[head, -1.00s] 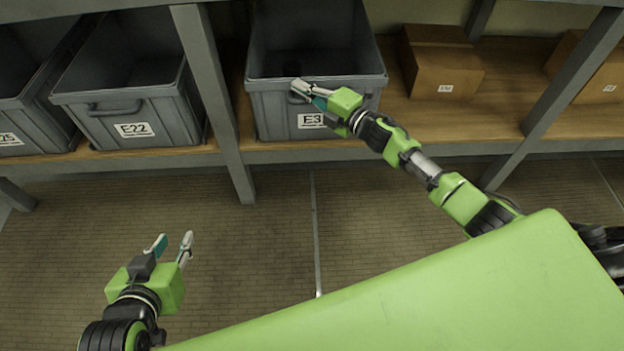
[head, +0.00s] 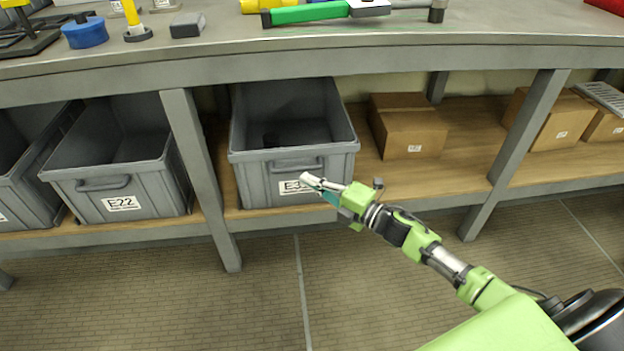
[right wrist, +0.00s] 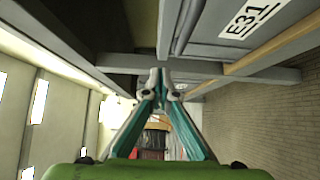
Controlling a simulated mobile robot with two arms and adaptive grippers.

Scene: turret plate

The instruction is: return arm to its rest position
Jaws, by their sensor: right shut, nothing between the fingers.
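My right gripper (head: 312,184) is shut and empty, in front of the bin marked E31 in the head view. Its fingertips overlap the lower right of the bin's front face in the picture, near the label. In the right wrist view the two teal-lined fingers (right wrist: 157,85) meet at their tips with nothing between them. My right arm reaches in from the lower right. My left gripper is out of the head view.
The grey E31 bin (head: 258,180) stands on the wooden lower shelf (head: 450,180), with a dark thing inside. The E22 bin (head: 70,190) is left of it, past a post (head: 198,170). A cardboard box (head: 408,130) is to the right. The bench top (head: 225,42) above holds tools.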

